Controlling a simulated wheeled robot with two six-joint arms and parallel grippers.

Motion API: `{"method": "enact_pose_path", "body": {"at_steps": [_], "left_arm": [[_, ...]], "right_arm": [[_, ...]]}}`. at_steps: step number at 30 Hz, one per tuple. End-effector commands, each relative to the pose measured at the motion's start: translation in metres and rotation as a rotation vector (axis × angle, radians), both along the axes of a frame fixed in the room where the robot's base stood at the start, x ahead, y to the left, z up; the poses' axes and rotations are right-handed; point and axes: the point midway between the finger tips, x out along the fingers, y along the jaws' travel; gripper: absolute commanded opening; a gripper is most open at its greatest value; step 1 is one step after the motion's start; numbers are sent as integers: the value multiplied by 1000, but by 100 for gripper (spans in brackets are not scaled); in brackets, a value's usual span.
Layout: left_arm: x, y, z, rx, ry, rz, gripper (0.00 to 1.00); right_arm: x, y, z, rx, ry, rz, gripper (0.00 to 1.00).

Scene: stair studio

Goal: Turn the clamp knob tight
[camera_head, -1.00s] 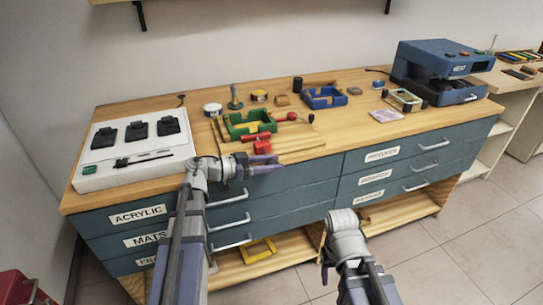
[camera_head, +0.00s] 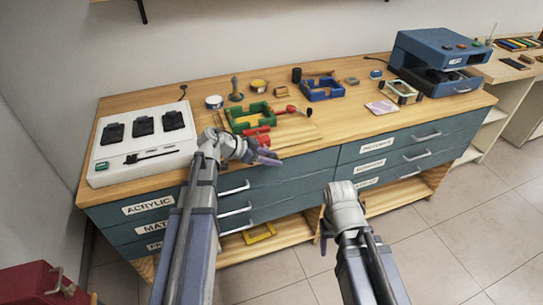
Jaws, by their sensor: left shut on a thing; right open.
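A red clamp (camera_head: 256,132) sits at the front edge of a wooden board, in front of a green frame-shaped fixture (camera_head: 250,117). My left gripper (camera_head: 266,156) is at the bench's front edge, right by the clamp's lower red end. It is shut on the clamp knob, which is mostly hidden by the fingers and wrist. How tight the clamp sits cannot be seen.
A white panel with black pads (camera_head: 143,140) lies at the left of the bench. A blue press (camera_head: 440,62) stands at the right. Drawer handles stick out below.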

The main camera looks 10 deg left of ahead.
Motion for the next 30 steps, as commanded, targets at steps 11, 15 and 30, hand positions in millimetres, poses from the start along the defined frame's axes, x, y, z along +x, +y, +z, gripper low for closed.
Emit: {"method": "enact_pose_path", "body": {"at_steps": [11, 15, 30], "left_arm": [[-8, -6, -2, -2, 11, -20, 52], [-6, -5, -1, -3, 10, -18, 60], [-3, -3, 0, -2, 7, -12, 60]], "right_arm": [[0, 0, -1, 0, 0, 0, 60], [0, 0, -1, 0, 0, 0, 60], [0, 0, 0, 0, 0, 0, 60]]}}
